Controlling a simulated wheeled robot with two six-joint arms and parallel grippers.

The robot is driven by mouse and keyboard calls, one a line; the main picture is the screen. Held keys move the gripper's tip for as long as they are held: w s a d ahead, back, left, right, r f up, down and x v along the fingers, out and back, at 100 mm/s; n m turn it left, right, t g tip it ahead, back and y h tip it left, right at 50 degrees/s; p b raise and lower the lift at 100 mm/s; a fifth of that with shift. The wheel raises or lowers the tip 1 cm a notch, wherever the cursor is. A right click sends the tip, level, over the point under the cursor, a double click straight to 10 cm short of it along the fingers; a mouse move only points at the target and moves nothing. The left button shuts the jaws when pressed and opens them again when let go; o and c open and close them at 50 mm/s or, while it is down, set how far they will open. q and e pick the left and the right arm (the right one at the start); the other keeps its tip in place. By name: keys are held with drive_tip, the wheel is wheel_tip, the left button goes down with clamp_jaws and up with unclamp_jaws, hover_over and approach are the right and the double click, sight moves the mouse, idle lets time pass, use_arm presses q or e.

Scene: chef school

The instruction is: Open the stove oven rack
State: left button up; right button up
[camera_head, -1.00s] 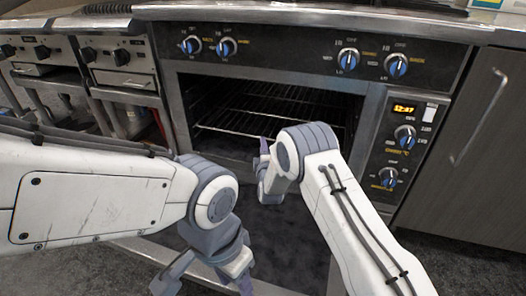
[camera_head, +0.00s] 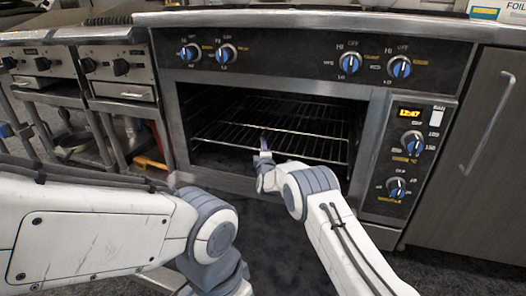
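The oven (camera_head: 185,115) stands ahead with its front open and its dark inside showing. A wire oven rack (camera_head: 290,124) lies level inside the opening, its front edge near the oven mouth. My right gripper (camera_head: 264,150) is at the front edge of the rack, near the middle of the opening. Its fingers are small and partly hidden by my own wrist, so I cannot tell whether they touch the rack or are open or shut. My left arm (camera_head: 95,222) comes in from the left, low in the view. Its gripper is out of view below the bottom edge.
Blue knobs (camera_head: 349,63) line the panel above the opening. A control panel with a lit clock (camera_head: 409,112) is on the right. A grey cabinet with a handle (camera_head: 489,122) stands right of the oven. Other cooking units (camera_head: 118,72) stand at left.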

drive_tip(key=shift+w, duration=0.1)
drive_tip(key=shift+c, duration=0.3)
clamp_jaws()
idle(1.2)
